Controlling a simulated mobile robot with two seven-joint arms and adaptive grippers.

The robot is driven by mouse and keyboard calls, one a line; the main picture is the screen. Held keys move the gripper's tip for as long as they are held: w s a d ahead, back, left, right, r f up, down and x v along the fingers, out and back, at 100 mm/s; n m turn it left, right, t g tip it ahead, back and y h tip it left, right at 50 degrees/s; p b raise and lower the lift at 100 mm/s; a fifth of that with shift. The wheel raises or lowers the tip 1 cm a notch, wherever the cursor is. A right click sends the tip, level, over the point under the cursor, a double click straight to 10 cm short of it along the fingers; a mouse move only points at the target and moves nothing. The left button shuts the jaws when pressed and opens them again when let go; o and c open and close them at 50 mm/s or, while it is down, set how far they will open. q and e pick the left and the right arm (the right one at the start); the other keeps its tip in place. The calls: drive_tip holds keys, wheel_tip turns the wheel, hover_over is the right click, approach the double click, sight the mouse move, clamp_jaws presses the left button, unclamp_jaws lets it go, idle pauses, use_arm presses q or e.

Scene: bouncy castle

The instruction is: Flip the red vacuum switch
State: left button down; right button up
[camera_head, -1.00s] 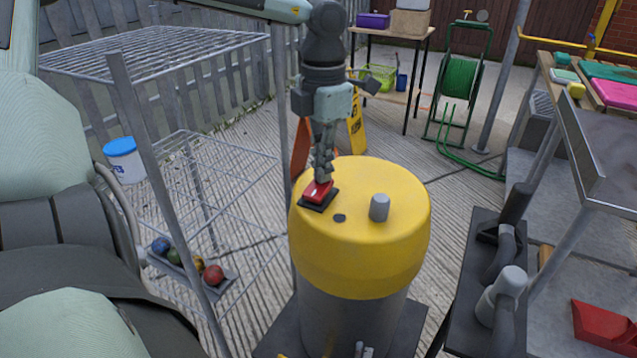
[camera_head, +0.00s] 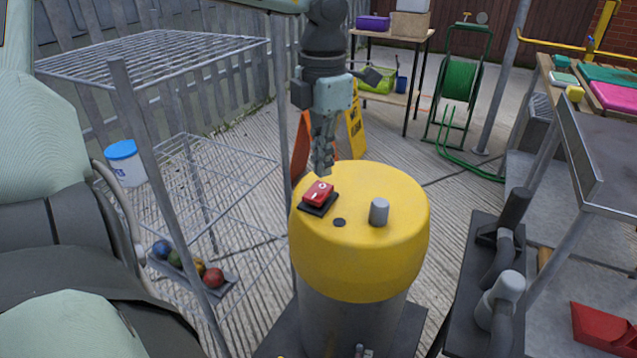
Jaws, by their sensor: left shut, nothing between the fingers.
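The red rocker switch (camera_head: 318,192) sits in a black base on the top of a yellow-topped vacuum (camera_head: 375,262). White marks show on its red face. My left gripper (camera_head: 320,172) points down just behind the switch, with its fingers together and empty. A small gap seems to show between the fingertips and the switch. My right gripper does not show in this view.
A grey knob (camera_head: 379,211) stands on the vacuum lid. A wire rack (camera_head: 235,168) stands at left with colored balls on a tray (camera_head: 225,287). A black stand with grey hose parts (camera_head: 503,290) is at right. A green hose reel (camera_head: 460,80) is behind.

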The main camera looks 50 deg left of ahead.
sight(322, 187)
use_arm(q)
drive_tip(key=shift+r+p, duration=0.95)
drive_tip(key=shift+r, duration=1.15)
drive_tip(key=shift+f, duration=0.1)
